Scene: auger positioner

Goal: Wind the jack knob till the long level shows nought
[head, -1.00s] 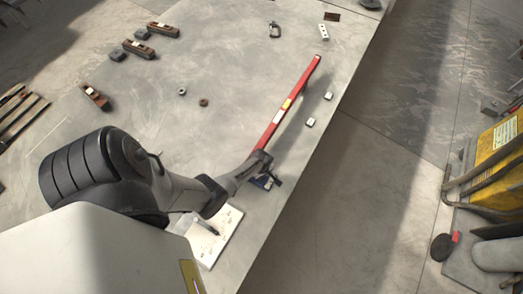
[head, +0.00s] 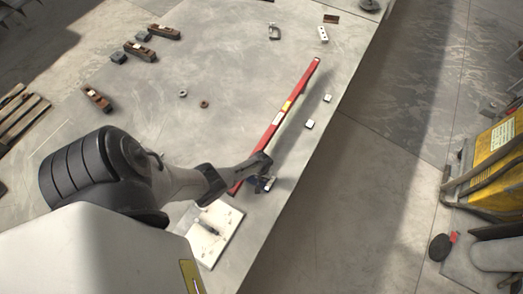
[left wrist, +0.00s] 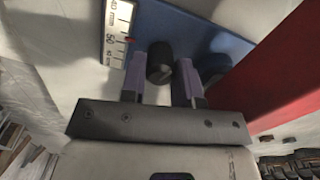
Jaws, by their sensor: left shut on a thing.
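The long red level (head: 290,103) lies diagonally on the large grey table in the head view, with a yellow and a white patch on its side. At its near end is the blue jack (left wrist: 215,38), mostly hidden by my arm in the head view. The left wrist view shows its black knob (left wrist: 160,62), a white scale (left wrist: 117,28) with a red mark near the 50, and the red level (left wrist: 275,75) at the right. My left gripper (left wrist: 160,75) is shut on the black knob; it also shows in the head view (head: 266,181). The level's vial reading is too small to tell.
A white plate (head: 216,232) lies close to my left wrist. Two small pale blocks (head: 310,124) lie right of the level. Several wooden planes (head: 97,98) and small rings stand farther left. The table's right edge (head: 330,125) runs close by.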

